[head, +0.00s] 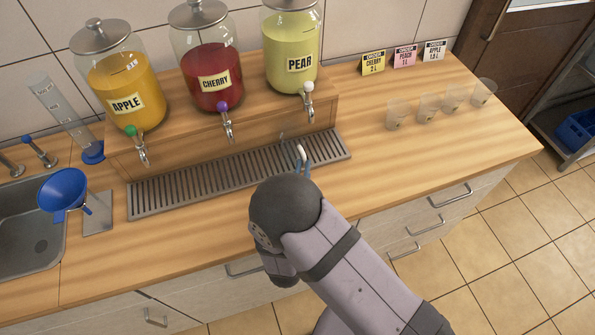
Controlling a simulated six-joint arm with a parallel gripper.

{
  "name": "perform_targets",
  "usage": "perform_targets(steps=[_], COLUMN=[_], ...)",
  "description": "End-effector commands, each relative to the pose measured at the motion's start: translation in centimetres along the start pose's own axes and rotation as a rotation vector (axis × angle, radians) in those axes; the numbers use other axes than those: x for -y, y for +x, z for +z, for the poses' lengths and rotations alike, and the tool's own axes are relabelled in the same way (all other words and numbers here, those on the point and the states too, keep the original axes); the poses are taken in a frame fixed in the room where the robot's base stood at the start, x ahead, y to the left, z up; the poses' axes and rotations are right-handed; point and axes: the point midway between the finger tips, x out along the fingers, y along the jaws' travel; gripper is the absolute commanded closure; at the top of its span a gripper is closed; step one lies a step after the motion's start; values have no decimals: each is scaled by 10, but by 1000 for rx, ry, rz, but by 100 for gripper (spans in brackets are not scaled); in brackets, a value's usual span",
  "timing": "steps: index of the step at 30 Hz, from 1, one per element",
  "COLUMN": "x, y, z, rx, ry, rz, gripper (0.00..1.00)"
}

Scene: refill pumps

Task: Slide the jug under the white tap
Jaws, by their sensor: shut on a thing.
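The white tap (308,88) is the white-knobbed one on the pear dispenser (291,48), at the right end of the row. My gripper (303,166) is mostly hidden behind my wrist; only small blue parts show, over the right part of the drip tray (160,198), below and slightly left of the white tap. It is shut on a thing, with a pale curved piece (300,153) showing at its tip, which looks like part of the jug. The rest of the jug is hidden or too clear to make out.
The apple dispenser (125,83) and cherry dispenser (212,65) stand to the left on the wooden step. A blue funnel (64,190), a measuring cylinder (62,112) and a sink (30,235) are further left. Several clear cups (428,106) and order cards (405,57) stand right; the front-right counter is clear.

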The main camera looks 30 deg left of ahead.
Motion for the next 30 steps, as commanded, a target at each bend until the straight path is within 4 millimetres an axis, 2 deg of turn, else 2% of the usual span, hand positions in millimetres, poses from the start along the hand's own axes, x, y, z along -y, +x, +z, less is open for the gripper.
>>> perform_targets(steps=[30], x=[-39], y=[24], z=[0], rx=[-1], ry=[0], rz=[2], gripper=[100])
